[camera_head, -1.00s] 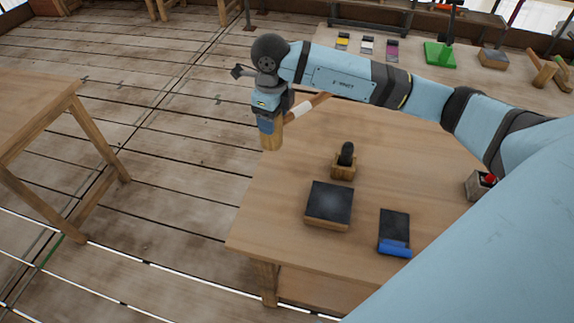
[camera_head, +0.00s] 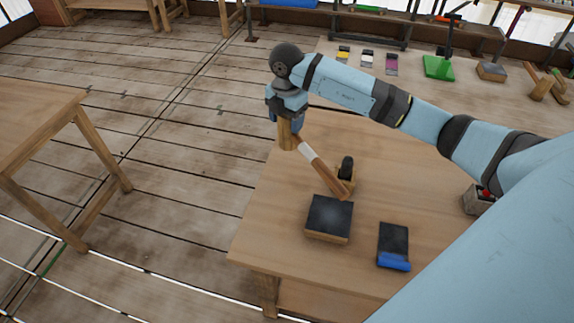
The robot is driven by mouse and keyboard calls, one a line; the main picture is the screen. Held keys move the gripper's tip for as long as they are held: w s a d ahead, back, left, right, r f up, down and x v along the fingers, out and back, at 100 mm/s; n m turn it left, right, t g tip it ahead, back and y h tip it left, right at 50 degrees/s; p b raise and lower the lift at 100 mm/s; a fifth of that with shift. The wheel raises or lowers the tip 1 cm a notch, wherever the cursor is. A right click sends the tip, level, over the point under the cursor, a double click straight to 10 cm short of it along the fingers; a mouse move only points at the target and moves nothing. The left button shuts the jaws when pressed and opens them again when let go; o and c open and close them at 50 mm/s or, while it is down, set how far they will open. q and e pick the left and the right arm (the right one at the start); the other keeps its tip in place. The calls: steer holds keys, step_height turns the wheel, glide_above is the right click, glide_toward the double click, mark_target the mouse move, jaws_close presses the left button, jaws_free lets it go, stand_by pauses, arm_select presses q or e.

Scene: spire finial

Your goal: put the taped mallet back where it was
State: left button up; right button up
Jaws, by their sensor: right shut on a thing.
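The taped mallet has a wooden head (camera_head: 287,136) and a brown handle (camera_head: 326,177) with a white band of tape. My right gripper (camera_head: 286,118) is shut on the head, at the far left edge of the wooden table (camera_head: 285,180). The handle slants down and right from the head. Its end shows in front of a small wooden stand with a black knob (camera_head: 346,168) and near a black-topped wooden block (camera_head: 330,215). Whether the handle end touches either is unclear. My left gripper is out of view.
A dark pad with a blue roll (camera_head: 394,245) lies near the table's front. A grey box with a red part (camera_head: 480,198) stands at right. A green stand (camera_head: 438,67), coloured pads and another wooden tool (camera_head: 545,85) lie at the back. The table's centre right is clear.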

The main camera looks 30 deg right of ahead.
step_height(320, 180, down, 16)
steer(key=p, duration=0.2)
steer(key=shift+f, duration=0.2)
steer(key=shift+f, duration=0.15)
steer(key=o, duration=1.2)
